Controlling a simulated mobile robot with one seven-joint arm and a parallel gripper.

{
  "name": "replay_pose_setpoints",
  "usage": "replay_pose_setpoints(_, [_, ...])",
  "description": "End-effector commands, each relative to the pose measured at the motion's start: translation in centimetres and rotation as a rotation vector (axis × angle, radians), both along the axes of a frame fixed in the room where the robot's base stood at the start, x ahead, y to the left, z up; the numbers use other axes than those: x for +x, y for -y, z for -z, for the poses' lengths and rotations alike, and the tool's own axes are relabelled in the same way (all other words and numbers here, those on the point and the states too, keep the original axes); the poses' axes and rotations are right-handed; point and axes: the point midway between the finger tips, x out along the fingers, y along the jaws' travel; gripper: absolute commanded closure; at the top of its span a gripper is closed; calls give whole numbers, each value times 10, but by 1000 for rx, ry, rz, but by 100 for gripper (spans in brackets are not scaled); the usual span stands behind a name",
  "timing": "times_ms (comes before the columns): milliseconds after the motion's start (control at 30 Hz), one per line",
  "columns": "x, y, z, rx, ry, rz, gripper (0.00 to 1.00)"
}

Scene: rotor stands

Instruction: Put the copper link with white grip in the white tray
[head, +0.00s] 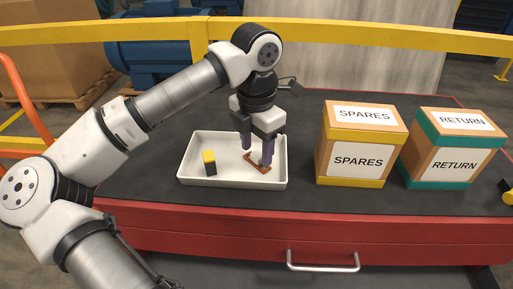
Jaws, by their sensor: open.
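The white tray (232,184) stands on the dark bench top near the middle of the head view. A flat copper-coloured link (258,167) lies in the right part of the tray, with a small white part showing on it. My gripper (257,157) is open, pointing down inside the tray, with its purple fingers at the link. The fingers partly hide the link, and I cannot tell whether they touch it.
A black and yellow block (209,163) stands in the left part of the tray. A SPARES box (359,158) and a RETURN box (452,164) stand to the right. A red bench front with a handle (323,267) lies below. A yellow rail (345,31) runs behind.

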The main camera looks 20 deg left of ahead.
Motion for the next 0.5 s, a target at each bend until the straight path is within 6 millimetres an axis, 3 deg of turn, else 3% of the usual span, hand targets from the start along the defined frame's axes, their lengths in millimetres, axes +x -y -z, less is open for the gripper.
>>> replay_pose_setpoints(300, [1, 0, -67, 3, 3, -1, 50])
replay_pose_setpoints(500, [1, 0, -99, 2, 1, 0, 50])
